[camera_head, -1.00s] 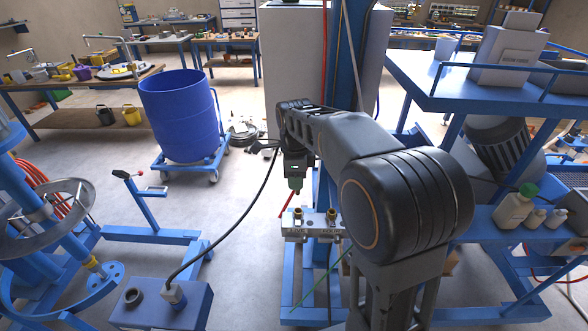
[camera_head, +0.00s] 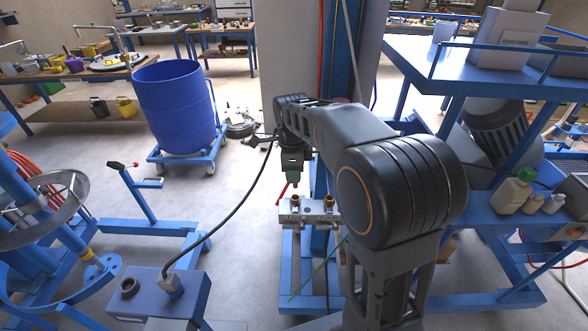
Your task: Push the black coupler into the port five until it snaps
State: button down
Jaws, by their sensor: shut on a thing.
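My gripper (camera_head: 291,183) points down just above the left part of a pale metal port block (camera_head: 318,219). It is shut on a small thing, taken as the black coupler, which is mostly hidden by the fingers. The block carries two brass ports, a left one (camera_head: 295,202) and a right one (camera_head: 328,202), with labels too small to read surely. The fingertips are close over the left brass port; whether the held piece touches it cannot be told. A short red piece (camera_head: 283,190) shows beside the fingertips.
A black hose (camera_head: 238,213) arcs from beside my gripper to a blue box (camera_head: 190,297) at the lower left. A blue post stands behind the block. A blue drum (camera_head: 178,105) on a dolly and a blue shelf (camera_head: 550,213) with bottles flank it.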

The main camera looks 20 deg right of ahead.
jog(key=shift+f+b, duration=0.85)
jog(key=shift+f, duration=0.65)
jog(key=shift+f+b, duration=1.2)
jog(key=shift+f, duration=0.9)
dwell(0.7)
jog(key=c, duration=0.8)
grip_release()
jog(key=shift+r, duration=0.1)
notch_tip(320, 180, up, 14)
jog(key=shift+a+f, duration=0.15)
